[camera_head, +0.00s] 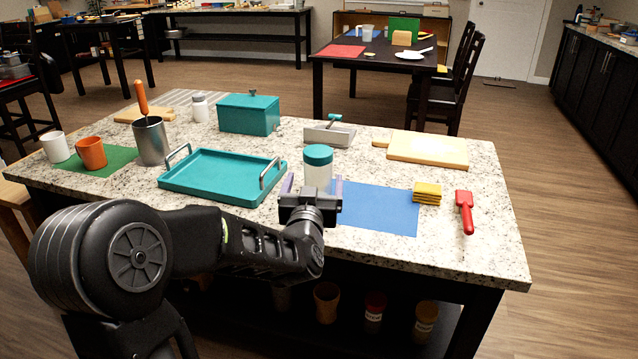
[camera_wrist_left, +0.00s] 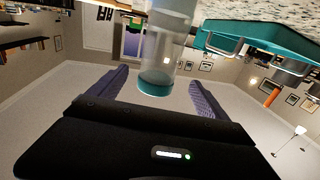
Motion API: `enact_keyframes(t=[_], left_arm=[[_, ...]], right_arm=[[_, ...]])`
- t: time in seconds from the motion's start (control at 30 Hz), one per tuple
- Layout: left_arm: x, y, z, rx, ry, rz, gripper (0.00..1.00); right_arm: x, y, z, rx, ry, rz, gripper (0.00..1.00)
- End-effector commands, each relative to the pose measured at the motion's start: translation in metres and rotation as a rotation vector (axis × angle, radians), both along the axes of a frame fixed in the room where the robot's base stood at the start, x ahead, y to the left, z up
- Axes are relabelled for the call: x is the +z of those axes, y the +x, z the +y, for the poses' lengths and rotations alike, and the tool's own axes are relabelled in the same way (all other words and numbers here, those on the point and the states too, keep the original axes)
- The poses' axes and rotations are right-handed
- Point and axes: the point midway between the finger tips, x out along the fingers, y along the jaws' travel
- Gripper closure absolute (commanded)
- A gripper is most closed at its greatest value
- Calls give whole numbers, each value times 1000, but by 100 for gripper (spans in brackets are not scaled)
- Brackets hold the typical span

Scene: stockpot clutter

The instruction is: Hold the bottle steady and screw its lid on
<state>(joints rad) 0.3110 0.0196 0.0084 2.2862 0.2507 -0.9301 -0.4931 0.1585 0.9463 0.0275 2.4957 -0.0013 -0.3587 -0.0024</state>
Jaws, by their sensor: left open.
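The clear bottle (camera_head: 318,176) stands upright on the granite worktop, near the left edge of the blue mat. Its teal lid (camera_head: 319,154) sits on top; whether it is threaded on cannot be seen. My left gripper (camera_head: 312,188) is open at the near side of the bottle, a purple finger showing on each side. The wrist view is upside down; there the bottle (camera_wrist_left: 170,45) and lid (camera_wrist_left: 155,88) show between the spread fingers (camera_wrist_left: 158,84), with gaps at both sides. The bottle's lower part is hidden by my gripper in the head view. My right gripper is out of view.
A teal tray (camera_head: 200,192) with metal handles lies close left of the gripper. The blue mat (camera_head: 380,212) has yellow sponges (camera_head: 427,193) at its right, and a red-handled tool (camera_head: 465,210) lies beyond. A cutting board (camera_head: 428,150) and teal box (camera_head: 248,115) stand behind.

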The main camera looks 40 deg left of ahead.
Motion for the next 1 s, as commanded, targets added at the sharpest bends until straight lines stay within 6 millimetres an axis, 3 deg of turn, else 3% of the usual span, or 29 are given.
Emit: enact_keyframes(t=[0.17, 0.47, 0.8, 1.0], left_arm=[[0, 1, 0, 0, -1, 1, 12], [-1, 22, 13, 0, -1, 1, 12], [-1, 25, 14, 0, -1, 1, 12], [0, 44, 24, 0, -1, 1, 12]], right_arm=[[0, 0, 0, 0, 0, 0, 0], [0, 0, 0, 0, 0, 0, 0], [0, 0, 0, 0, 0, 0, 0], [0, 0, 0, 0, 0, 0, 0]])
